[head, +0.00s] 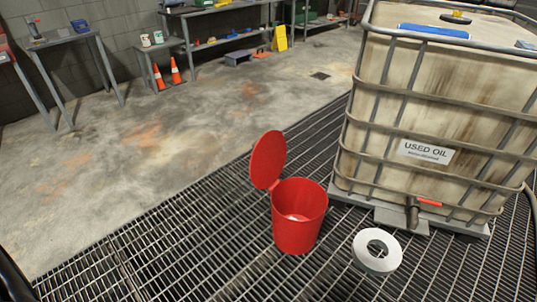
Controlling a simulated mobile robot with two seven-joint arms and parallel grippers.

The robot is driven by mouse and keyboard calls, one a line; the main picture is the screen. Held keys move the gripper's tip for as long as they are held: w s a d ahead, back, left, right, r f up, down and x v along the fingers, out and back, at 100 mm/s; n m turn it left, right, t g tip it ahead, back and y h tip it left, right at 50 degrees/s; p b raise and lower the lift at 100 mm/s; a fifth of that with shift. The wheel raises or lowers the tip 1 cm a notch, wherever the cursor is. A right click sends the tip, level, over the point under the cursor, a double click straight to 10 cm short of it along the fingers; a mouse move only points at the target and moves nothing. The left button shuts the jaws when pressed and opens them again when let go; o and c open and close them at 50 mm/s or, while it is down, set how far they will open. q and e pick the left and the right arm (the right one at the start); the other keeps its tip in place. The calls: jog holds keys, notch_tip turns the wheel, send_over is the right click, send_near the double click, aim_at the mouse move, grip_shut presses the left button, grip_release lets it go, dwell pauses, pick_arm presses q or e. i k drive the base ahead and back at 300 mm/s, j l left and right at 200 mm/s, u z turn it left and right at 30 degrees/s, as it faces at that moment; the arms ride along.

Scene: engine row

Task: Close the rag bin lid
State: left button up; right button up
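The red rag bin (296,228) stands upright on the metal grating, in the lower middle of the head view. Its round red lid (268,160) is open and stands up on the bin's left rim, tilted back a little. Something whitish lies inside the bin, too small to make out. Neither of my grippers shows in the head view. A dark curved shape at the lower left corner is too cut off to identify.
A caged tank labelled USED OIL (440,110) stands close behind the bin to the right. A white ring-shaped object (377,251) is right of the bin. Open concrete floor (160,150) lies to the left. Orange cones (175,70) and benches line the far wall.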

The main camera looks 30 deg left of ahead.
aim_at(268, 156)
jog(key=i+j+z, duration=0.1)
jog(key=j, duration=0.55)
jog(key=i+j+z, duration=0.1)
jog(key=j, duration=0.55)
jog(key=j+z, duration=0.15)
jog(key=j, duration=0.55)
jog(key=i, duration=0.05)
